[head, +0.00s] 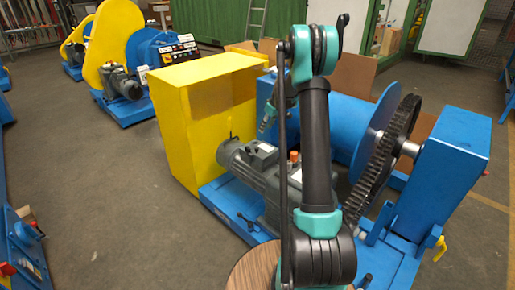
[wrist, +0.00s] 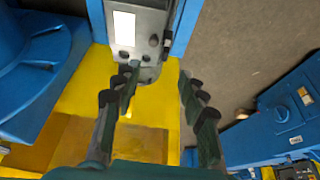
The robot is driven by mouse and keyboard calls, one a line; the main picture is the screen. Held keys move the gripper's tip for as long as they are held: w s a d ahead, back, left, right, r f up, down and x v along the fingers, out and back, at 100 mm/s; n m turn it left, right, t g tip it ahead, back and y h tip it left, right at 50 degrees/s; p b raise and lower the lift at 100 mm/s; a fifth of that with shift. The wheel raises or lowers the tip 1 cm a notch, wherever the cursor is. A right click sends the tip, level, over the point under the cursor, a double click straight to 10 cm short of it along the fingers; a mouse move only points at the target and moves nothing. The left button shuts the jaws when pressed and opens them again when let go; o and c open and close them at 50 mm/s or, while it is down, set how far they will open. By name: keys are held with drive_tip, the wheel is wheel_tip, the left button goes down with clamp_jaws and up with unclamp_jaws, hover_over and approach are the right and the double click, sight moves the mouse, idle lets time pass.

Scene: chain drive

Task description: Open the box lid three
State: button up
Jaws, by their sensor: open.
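A tall yellow box (head: 172,125) stands left of centre in the head view, with a brownish panel (head: 210,95) on its upper side. Its yellow surface (wrist: 85,95) also shows in the wrist view, with a brownish area (wrist: 145,142) between and beyond my fingers. I see no number three and cannot tell which part is the lid. My gripper (wrist: 158,80) is open and empty, its fingers apart over the yellow surface. In the head view my gripper (head: 268,118) shows right of the box, partly behind my arm; contact cannot be told.
A grey motor (head: 255,170) sits on a blue base (head: 222,200) beside the box. A blue drum (head: 355,125) and a large dark gear (head: 378,165) are to the right. A second yellow and blue machine (head: 122,45) stands at the back left. The floor (head: 110,190) left of the box is clear.

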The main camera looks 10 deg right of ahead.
sight(257, 148)
drive_tip(key=x, duration=0.6)
drive_tip(key=w+x, duration=0.1)
drive_tip(key=x, duration=0.5)
drive_tip(key=d+x, duration=0.1)
drive_tip(key=x, duration=0.6)
drive_tip(key=shift+w, duration=0.3)
drive_tip(key=shift+r, duration=0.1)
drive_tip(key=shift+c, duration=0.6)
clamp_jaws()
